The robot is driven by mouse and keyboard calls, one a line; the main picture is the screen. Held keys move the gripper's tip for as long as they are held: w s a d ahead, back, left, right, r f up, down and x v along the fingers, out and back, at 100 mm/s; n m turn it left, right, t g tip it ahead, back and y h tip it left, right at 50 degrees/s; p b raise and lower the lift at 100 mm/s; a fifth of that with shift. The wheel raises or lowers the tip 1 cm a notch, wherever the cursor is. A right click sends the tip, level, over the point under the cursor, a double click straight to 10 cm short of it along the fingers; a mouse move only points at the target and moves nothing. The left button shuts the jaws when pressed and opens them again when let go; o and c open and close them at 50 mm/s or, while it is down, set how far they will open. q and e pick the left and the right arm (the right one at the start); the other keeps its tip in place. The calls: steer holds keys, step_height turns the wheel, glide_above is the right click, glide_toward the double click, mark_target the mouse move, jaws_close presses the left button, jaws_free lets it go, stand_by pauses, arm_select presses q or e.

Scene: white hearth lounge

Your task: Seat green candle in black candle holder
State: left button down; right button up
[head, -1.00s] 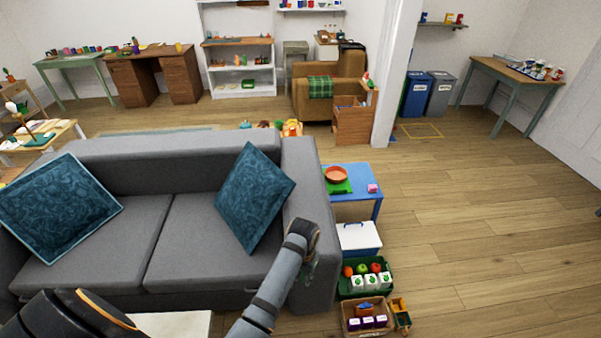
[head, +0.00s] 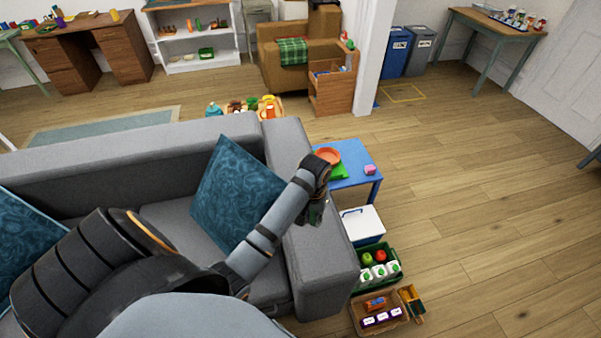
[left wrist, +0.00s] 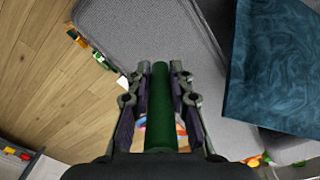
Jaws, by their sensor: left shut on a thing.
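The green candle (left wrist: 160,110) is a plain dark green cylinder in the left wrist view, lying between the two fingers of my left gripper (left wrist: 160,85). The fingers are shut on it from both sides. In the head view my left gripper (head: 317,208) hangs at the end of the arm, in front of the grey sofa's right armrest. The candle is too small there to make out clearly. I cannot pick out the black candle holder in either view. My right gripper is not in view.
The grey sofa (head: 330,262) with teal cushions (head: 237,190) fills the lower left. A blue table (head: 352,178), a white box with a blue edge (head: 364,225), a green crate (head: 391,280) and a cardboard box (head: 367,325) line its right side. Open wooden floor lies further right.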

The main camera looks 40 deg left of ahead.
arm_select(q)
steer(key=a+n+b, duration=0.2)
steer(key=a+b, duration=0.2)
steer(key=a, duration=0.2)
steer(key=w+a+f+b, duration=0.1)
steer(key=w+f+b, duration=0.1)
steer(key=w+f, duration=0.1)
steer(key=w+a+f+b, duration=0.2)
steer(key=w+f, duration=0.1)
steer(key=w, duration=0.1)
steer(key=w+a+f+b, duration=0.1)
steer(key=w+f+b, duration=0.1)
steer(key=w, duration=0.2)
steer(key=shift+w+a+f+b, duration=0.15)
steer(key=shift+w+f+b, duration=0.15)
steer(key=shift+w+f, duration=0.1)
steer(key=shift+w+a+f, duration=0.1)
steer(key=shift+w+f, duration=0.25)
steer(key=shift+f, duration=1.65)
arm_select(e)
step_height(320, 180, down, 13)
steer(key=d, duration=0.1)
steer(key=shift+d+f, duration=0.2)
